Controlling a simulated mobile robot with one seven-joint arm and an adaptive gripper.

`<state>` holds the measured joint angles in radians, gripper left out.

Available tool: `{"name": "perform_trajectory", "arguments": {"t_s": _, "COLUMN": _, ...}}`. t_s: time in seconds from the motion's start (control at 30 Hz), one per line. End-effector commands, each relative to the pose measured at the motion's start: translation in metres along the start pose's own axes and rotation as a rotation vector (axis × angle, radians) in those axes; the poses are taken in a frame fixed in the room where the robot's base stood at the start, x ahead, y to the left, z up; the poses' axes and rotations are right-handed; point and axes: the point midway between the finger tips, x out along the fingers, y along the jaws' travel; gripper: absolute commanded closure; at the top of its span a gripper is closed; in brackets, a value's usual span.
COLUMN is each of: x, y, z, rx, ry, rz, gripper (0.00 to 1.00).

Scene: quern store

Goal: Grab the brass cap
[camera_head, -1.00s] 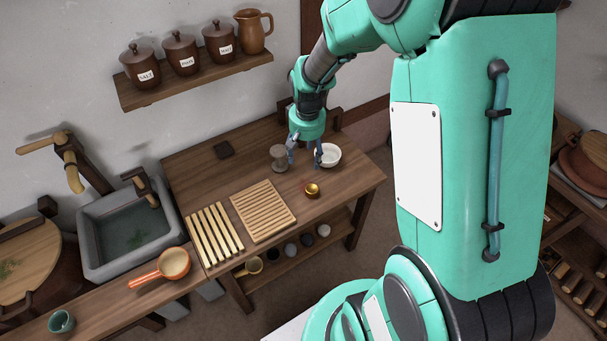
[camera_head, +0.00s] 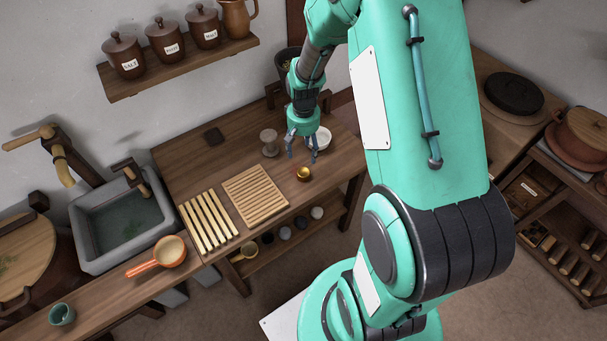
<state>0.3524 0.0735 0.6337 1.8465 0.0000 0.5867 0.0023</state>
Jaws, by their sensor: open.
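The brass cap (camera_head: 303,174) is a small, shiny gold round piece on the wooden table (camera_head: 180,158), near its front right edge. My gripper (camera_head: 301,157) points down with its two fingers spread, just behind and above the cap. Nothing shows between the fingers. I cannot tell the exact height of the fingertips over the table.
A white bowl (camera_head: 323,138) stands close behind my gripper on the right, and a spool-like grey-brown piece (camera_head: 269,142) on its left. A slatted wooden board (camera_head: 255,195) lies left of the cap. A stone sink (camera_head: 122,228) and an orange-handled pan (camera_head: 168,252) are further left.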

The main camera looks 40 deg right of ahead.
Motion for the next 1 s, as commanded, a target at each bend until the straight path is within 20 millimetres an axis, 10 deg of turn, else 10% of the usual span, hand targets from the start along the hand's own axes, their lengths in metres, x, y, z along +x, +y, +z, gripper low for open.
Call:
{"name": "perform_trajectory", "arguments": {"t_s": 0.5, "x": 0.07, "y": 0.0, "z": 0.001, "rx": 0.0, "ry": -0.001, "rz": 0.0, "gripper": 0.37}}
{"name": "perform_trajectory", "arguments": {"t_s": 1.0, "x": 0.076, "y": 0.0, "z": 0.001, "rx": 0.0, "ry": -0.001, "rz": 0.0, "gripper": 0.37}}
